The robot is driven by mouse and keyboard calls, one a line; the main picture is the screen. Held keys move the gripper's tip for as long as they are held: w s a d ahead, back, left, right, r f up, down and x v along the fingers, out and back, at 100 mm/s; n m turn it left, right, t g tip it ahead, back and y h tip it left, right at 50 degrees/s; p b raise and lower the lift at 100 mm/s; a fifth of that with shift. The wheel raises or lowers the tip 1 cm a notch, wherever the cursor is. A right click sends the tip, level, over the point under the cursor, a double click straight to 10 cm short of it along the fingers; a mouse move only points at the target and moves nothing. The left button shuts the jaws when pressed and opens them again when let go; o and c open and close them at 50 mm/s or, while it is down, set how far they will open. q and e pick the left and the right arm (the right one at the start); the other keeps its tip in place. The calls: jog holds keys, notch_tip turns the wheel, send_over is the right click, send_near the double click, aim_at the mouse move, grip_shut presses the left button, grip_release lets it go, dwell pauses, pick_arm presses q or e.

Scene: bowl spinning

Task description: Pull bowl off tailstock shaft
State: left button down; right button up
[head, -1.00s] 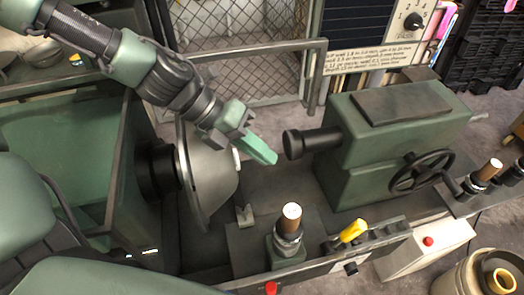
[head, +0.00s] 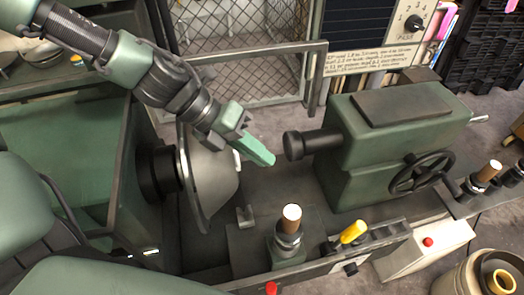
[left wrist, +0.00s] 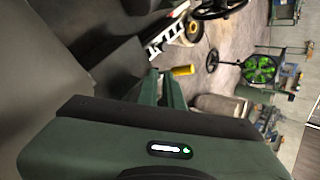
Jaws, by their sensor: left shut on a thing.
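The bowl (head: 208,180), a wide grey metal dish, stands on edge against the dark round chuck (head: 158,172) at left in the head view. The tailstock shaft (head: 315,141) is a dark, thick rod sticking out left from the green tailstock (head: 390,140). A clear gap lies between bowl and shaft. My left gripper (head: 252,148) is at the bowl's upper right side, green fingers angled down to the right, short of the shaft's end. It is closed on the bowl, though the contact is mostly hidden. Its fingers also show in the left wrist view (left wrist: 163,90). My right gripper is not in view.
A handwheel (head: 421,171) is on the tailstock's front. A wire mesh guard (head: 235,55) stands behind. A round container (head: 485,275) is at bottom right.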

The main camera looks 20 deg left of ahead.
pick_arm(q)
jog(key=shift+s+a+r+p, duration=0.3)
jog(key=shift+s+r+p, duration=0.05)
jog(key=shift+s+r, duration=0.1)
jog(key=shift+s+a, duration=0.15)
jog(key=shift+s, duration=0.15)
jog(key=shift+r+p, duration=0.35)
jog(key=shift+p, duration=0.05)
dwell(0.5)
jog(key=shift+r+p, duration=0.45)
jog(key=shift+r, duration=0.25)
notch_tip(320, 180, up, 8)
jog(key=p, duration=0.5)
jog(key=shift+p, duration=0.35)
dwell(0.8)
